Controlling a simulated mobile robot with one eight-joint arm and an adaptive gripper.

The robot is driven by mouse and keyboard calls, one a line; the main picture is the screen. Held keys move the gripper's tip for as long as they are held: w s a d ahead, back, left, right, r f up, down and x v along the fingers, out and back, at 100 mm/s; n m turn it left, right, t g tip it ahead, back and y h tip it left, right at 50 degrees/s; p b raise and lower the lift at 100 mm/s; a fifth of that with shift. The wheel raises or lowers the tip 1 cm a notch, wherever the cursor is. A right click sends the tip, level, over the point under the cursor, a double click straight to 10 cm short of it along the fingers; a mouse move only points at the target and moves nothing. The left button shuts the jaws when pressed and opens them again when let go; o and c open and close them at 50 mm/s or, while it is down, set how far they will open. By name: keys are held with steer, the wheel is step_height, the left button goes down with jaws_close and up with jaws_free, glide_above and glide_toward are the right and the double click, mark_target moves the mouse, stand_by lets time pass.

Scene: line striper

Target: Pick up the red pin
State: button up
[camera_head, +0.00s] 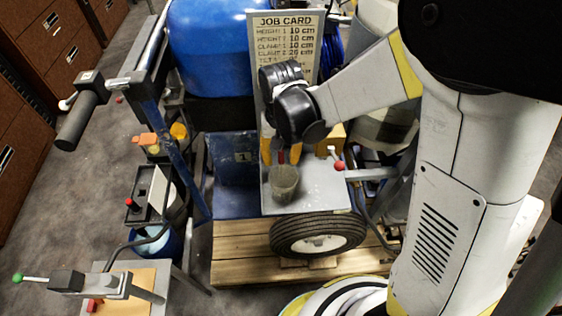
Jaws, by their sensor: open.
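A small red piece, seemingly the red pin (281,157), shows just behind a grey cup (284,187) on a grey metal shelf (320,187). Its lower part is hidden by the cup, and its upper part meets the dark underside of my wrist. My gripper (281,153) points down from the black wrist joint, with an orange finger on each side of the red piece. It is open, and the fingers look apart from the red piece. I cannot tell how deep the fingertips are relative to it.
A lever with a red ball (339,166) stands right of the cup. The job card (286,40) rises behind my wrist. A blue tank (209,50) is at the back left. A wheel (318,236) sits below the shelf on a wooden pallet (235,268). Handlebars (84,108) stand left.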

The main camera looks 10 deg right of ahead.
jaws_close()
steer(key=shift+r, duration=0.2)
